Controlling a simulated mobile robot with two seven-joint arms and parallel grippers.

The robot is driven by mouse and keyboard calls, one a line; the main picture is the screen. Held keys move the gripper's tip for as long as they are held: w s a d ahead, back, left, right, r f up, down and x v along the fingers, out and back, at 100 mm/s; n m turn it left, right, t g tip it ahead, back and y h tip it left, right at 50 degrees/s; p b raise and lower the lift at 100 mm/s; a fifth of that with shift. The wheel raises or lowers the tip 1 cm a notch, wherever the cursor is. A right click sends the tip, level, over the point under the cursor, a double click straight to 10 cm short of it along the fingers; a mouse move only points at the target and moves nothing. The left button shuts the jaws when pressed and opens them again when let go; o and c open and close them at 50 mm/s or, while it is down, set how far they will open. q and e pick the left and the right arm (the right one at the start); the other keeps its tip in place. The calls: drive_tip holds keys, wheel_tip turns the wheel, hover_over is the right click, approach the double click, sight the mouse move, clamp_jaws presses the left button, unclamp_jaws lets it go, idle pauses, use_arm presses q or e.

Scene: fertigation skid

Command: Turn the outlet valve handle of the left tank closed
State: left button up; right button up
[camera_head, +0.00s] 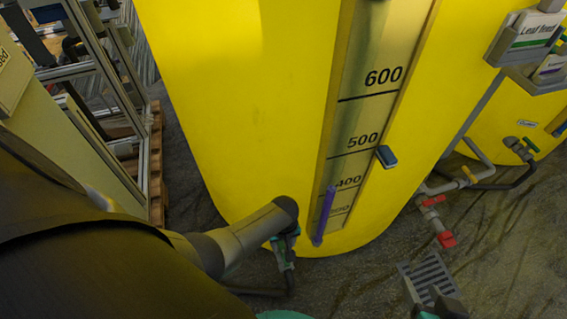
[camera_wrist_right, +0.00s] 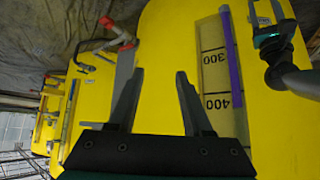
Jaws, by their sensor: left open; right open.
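The large yellow tank (camera_head: 230,110) with a level scale fills the middle of the head view, and its wall (camera_wrist_right: 160,55) fills much of the right wrist view. Pipework with red handles (camera_head: 447,240) sits low at its right side. A red handle (camera_wrist_right: 128,42) also shows at the top of the right wrist view. I cannot tell for certain which handle is the outlet valve's. My left gripper (camera_head: 286,258) is open near the tank's lower front. My right gripper (camera_wrist_right: 157,95) is open, with nothing between its fingers, in front of the tank wall and apart from the red handle.
A second yellow tank (camera_head: 500,120) with a green handle (camera_head: 530,145) stands at the right. A yellow handle (camera_head: 468,174) is on the pipes between the tanks. A slotted grey piece (camera_head: 428,275) lies low at the right. A metal frame and a wooden pallet (camera_head: 156,165) stand at the left.

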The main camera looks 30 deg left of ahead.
sight(283, 252)
use_arm(q)
drive_tip(key=shift+f+b, duration=0.55)
drive_tip(key=shift+f, duration=0.2)
drive_tip(key=shift+f+b, duration=0.55)
drive_tip(key=shift+f, duration=0.05)
drive_tip(key=shift+f+b, duration=0.55)
drive_tip(key=shift+f, duration=0.1)
drive_tip(key=shift+f+b, duration=0.4)
drive_tip(key=shift+f, duration=0.05)
use_arm(e)
drive_tip(key=w+a+r+t+y, duration=0.1)
drive_tip(key=a+r+t+y, duration=0.2)
drive_tip(key=a+t, duration=0.3)
drive_tip(key=shift+w+a+m+t+y, duration=0.15)
drive_tip(key=shift+a+m+t+y, duration=0.2)
drive_tip(key=shift+t+y, duration=0.15)
use_arm(q)
clamp_jaws()
